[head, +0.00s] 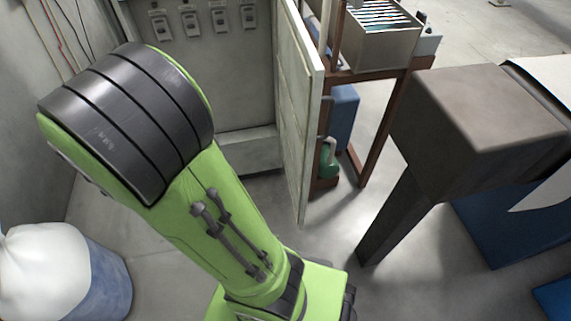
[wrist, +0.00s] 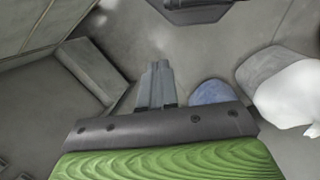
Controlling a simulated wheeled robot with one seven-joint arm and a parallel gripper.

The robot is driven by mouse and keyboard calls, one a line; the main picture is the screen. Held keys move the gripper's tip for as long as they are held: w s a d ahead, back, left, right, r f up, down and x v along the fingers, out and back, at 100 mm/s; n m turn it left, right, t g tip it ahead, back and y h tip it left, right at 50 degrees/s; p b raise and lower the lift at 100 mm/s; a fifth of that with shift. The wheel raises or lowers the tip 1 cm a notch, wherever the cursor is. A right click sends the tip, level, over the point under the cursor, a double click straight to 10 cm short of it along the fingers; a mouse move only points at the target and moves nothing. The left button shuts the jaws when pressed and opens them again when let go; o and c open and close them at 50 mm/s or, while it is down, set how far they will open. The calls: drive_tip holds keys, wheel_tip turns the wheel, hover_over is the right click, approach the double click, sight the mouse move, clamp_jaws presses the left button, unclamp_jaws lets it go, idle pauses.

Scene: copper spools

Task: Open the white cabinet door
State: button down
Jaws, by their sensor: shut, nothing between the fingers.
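The white cabinet door (head: 303,120) stands swung well out from the cabinet (head: 245,75), seen nearly edge-on in the head view. The cabinet's inside shows to the left of the door, with several switches on its back wall. My gripper (wrist: 156,66) shows in the wrist view, its two fingers together with nothing between them. It points at bare grey floor and touches nothing that I can see. In the head view my green arm crosses in front of the cabinet, and the gripper itself cannot be made out.
A blue drum with a white sack (head: 45,270) stands at the lower left. Right of the door are a brown rack (head: 375,115) with a file box (head: 380,40) and a dark, thick-legged table (head: 480,110). Some floor is free between door and table.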

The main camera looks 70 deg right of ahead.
drive_tip(key=d+f+n+g+h+p, duration=0.1)
drive_tip(key=d+f+g+h, duration=0.1)
drive_tip(key=d+f+g, duration=0.65)
drive_tip(key=n+g+h+p, duration=0.1)
drive_tip(key=n+g+h, duration=0.3)
drive_tip(key=g+h, duration=0.15)
approach(301, 167)
drive_tip(key=shift+y, duration=0.25)
drive_tip(key=x, duration=0.6)
drive_tip(key=shift+s+r+b, duration=0.35)
drive_tip(key=shift+s, duration=0.05)
drive_tip(key=shift+d, duration=0.1)
